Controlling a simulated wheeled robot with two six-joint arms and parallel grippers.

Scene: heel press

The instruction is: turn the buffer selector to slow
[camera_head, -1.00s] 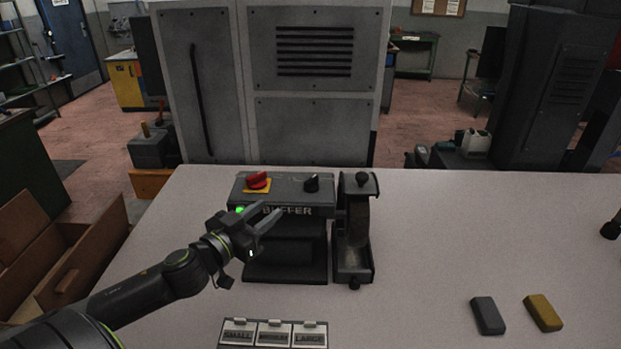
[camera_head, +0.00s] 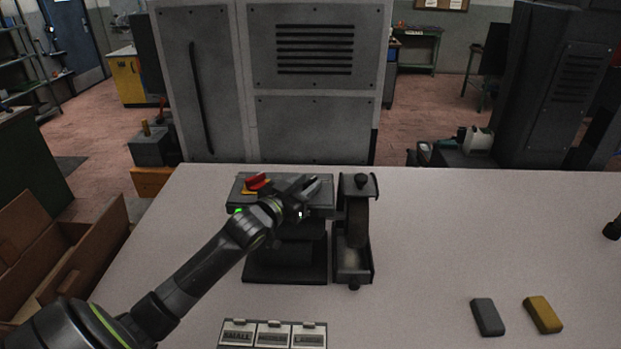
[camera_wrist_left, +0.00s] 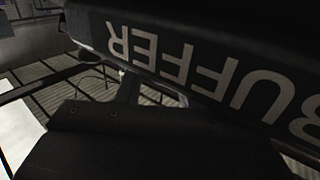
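The buffer (camera_head: 285,265) is a dark grey machine on the table, with a control box on top. Its red knob (camera_head: 257,181) on a yellow plate sits at the left of the box. The small black selector knob on the right of the box is hidden behind my left gripper. My left gripper (camera_head: 313,186) is at the right part of the control box, its fingers over the knob's place. I cannot tell whether they touch or grip it. The left wrist view shows the upside-down BUFFER lettering (camera_wrist_left: 200,75) close up. My right gripper is not clearly seen.
A wheel unit (camera_head: 356,230) stands just right of the control box. Labelled trays (camera_head: 271,334) lie at the front. A grey block (camera_head: 487,316) and a yellow block (camera_head: 543,314) lie at the right. The table between is clear. A grey cabinet (camera_head: 315,130) stands behind.

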